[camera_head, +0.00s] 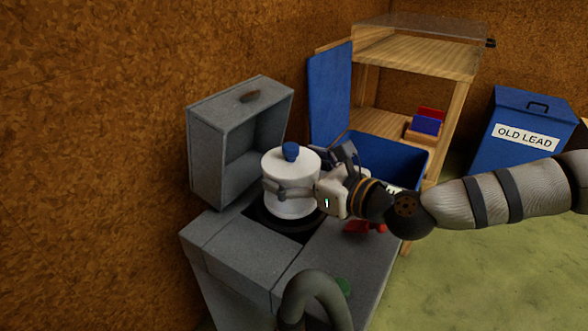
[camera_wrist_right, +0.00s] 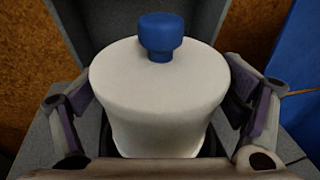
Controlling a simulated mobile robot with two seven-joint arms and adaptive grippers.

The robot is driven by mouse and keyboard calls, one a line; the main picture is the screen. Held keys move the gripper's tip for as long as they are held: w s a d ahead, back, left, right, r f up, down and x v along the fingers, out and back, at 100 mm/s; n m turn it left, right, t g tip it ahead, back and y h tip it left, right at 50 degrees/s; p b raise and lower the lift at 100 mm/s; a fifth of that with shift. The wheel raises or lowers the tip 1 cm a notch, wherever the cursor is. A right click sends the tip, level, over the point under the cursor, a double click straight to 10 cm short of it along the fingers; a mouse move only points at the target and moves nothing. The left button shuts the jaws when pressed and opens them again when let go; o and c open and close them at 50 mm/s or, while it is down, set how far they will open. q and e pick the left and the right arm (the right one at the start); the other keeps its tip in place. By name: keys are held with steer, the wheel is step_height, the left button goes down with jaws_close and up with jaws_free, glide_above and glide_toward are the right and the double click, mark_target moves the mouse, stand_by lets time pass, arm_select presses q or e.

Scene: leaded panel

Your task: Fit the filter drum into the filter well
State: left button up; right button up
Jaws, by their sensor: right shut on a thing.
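The filter drum (camera_head: 290,175) is a white cylinder with a blue knob on top, standing upright in the head view. My right gripper (camera_head: 292,190) is shut on its side, coming from the right. The drum also fills the middle of the right wrist view (camera_wrist_right: 160,90), with a finger on either side. The filter well (camera_head: 256,216) is a dark round opening in the grey cabinet top, directly below the drum. The drum's lower edge overlaps the well, and I cannot tell how deep it sits. My left gripper is not in view.
A grey lid (camera_head: 216,155) stands open behind the well. A blue bin (camera_head: 400,155) with a raised lid stands behind my right gripper. A red item (camera_head: 358,227) and a green knob (camera_head: 342,286) are on the cabinet. A grey hose (camera_head: 312,285) arches in front. A wooden shelf (camera_head: 425,55) stands behind.

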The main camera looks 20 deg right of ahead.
arm_select(q)
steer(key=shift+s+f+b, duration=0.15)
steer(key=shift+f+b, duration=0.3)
steer(key=shift+b, duration=0.1)
stand_by(1.2)
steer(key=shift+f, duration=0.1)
arm_select(e)
steer(key=shift+f, duration=0.15)
arm_select(q)
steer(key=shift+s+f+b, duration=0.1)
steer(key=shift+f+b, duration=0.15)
steer(key=shift+b, duration=0.2)
arm_select(e)
steer(key=shift+f, duration=0.3)
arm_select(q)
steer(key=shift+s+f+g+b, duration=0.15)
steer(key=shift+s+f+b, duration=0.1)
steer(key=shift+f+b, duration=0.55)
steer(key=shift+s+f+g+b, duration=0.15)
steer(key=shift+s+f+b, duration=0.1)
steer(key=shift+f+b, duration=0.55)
arm_select(e)
steer(key=shift+f, duration=1.9)
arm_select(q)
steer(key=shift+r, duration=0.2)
arm_select(e)
steer(key=shift+r, duration=0.1)
